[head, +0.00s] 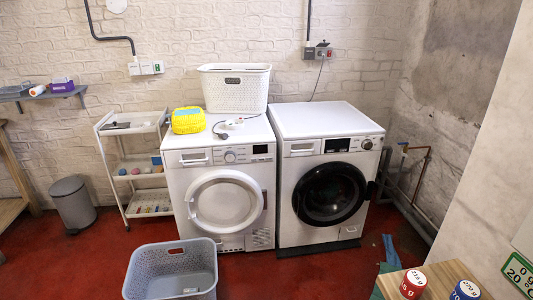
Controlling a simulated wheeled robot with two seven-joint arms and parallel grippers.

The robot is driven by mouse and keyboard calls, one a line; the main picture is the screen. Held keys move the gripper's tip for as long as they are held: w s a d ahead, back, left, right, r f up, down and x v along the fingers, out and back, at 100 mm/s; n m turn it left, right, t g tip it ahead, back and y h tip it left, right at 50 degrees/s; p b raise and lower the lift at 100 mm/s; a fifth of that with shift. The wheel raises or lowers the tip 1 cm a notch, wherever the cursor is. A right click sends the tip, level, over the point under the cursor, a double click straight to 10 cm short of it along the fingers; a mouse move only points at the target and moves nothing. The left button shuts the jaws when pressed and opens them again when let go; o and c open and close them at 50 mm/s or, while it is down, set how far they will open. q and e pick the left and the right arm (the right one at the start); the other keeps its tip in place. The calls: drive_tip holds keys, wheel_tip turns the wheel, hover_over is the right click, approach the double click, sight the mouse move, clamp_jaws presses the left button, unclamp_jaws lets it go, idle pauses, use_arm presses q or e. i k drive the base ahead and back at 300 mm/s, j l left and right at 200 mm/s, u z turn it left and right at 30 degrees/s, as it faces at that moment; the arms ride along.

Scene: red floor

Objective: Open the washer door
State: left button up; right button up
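Two white front-loading machines stand side by side against the brick wall. The right machine (350,134) has a round door (331,194) with a wide black rim and dark glass, and it looks closed. A dark part (371,190) sticks out at the right edge of this door. The left machine (179,185) has a round white door (225,201), which also looks closed. I cannot tell for sure from the picture which machine is the washer. Neither of my grippers shows in the head view.
A grey laundry basket (147,279) stands on the red floor before the left machine. A wooden surface (393,279) with red and blue weights is at the lower right. Pipes (411,195) run along the right wall. The floor before the right machine is mostly clear.

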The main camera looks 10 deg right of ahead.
sight(332, 198)
drive_tip(key=i+l, duration=0.15)
drive_tip(key=i, duration=0.45)
drive_tip(key=i+l, duration=0.1)
drive_tip(key=i, duration=0.5)
drive_tip(key=i+l, duration=0.15)
drive_tip(key=i, duration=0.45)
